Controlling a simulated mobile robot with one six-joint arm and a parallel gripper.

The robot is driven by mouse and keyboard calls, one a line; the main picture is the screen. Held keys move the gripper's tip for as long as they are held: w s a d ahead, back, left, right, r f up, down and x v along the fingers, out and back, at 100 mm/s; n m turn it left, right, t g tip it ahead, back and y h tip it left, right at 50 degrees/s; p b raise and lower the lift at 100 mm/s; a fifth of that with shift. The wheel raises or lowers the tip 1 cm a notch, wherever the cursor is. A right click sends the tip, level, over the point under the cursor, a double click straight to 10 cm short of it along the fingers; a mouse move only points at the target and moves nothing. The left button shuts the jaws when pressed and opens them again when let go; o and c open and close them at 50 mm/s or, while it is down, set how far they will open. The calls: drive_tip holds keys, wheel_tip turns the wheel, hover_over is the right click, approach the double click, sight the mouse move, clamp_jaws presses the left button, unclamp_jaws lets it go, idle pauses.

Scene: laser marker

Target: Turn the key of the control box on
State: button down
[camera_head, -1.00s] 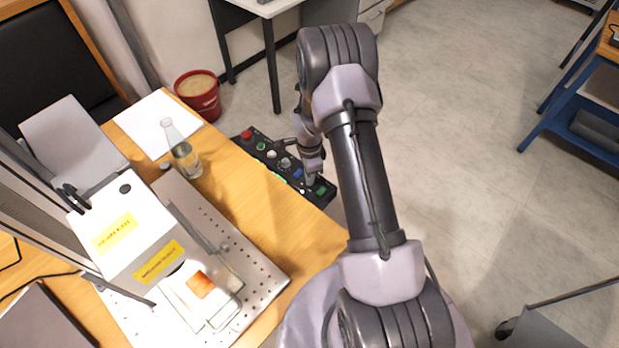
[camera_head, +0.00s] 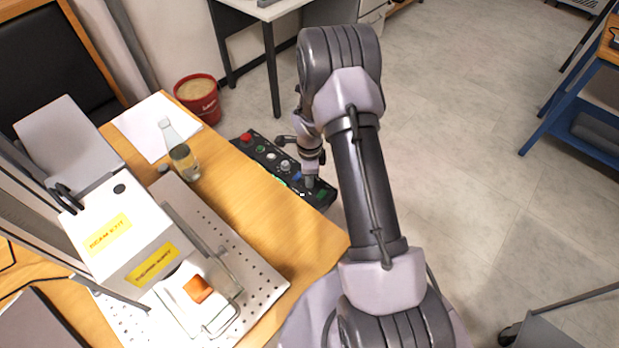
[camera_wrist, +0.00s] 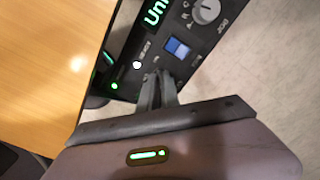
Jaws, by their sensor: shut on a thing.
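The black control box (camera_head: 278,162) lies along the right edge of the wooden table in the head view, with a red button, knobs and a green display. Its panel (camera_wrist: 150,36) fills the top of the wrist view, with a grey knob (camera_wrist: 206,11), a blue rocker switch (camera_wrist: 177,48) and lit white and green lamps. My gripper (camera_wrist: 158,80) is down at the panel, below the blue switch in the wrist view, its fingers close together on the key. The key itself is hidden between the fingertips. In the head view my gripper (camera_head: 309,182) is at the box's near right end.
A red bucket (camera_head: 197,102) is on the floor behind. The floor at right is mostly open.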

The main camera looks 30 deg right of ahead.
drive_tip(key=c, duration=1.6)
unclamp_jaws()
drive_tip(key=shift+r, duration=0.1)
wheel_tip(320, 180, up, 17)
drive_tip(key=p, duration=0.6)
drive_tip(key=shift+r, duration=0.15)
